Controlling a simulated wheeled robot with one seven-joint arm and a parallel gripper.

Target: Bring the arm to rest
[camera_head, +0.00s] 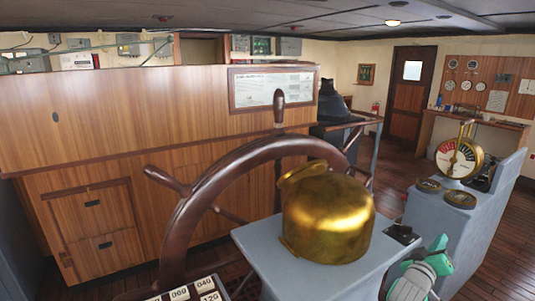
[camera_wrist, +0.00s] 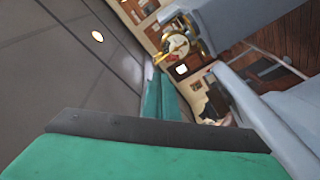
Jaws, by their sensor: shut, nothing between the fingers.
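My gripper (camera_head: 438,256), with green finger pads and a pale grey body, is at the lower right in the head view. It is shut and empty, beside the right side of the grey pedestal (camera_head: 345,278). In the wrist view, green finger parts (camera_wrist: 150,155) fill the bottom and reach up the middle. The wrist camera is tilted, with the ceiling on its left. Most of my arm is outside the head view.
A brass binnacle dome (camera_head: 328,215) sits on the pedestal, close left of my gripper. A wooden ship's wheel (camera_head: 205,205) stands left of it. A grey console (camera_head: 465,215) with a brass telegraph (camera_head: 459,158) stands to the right. Wooden floor shows between pedestal and console.

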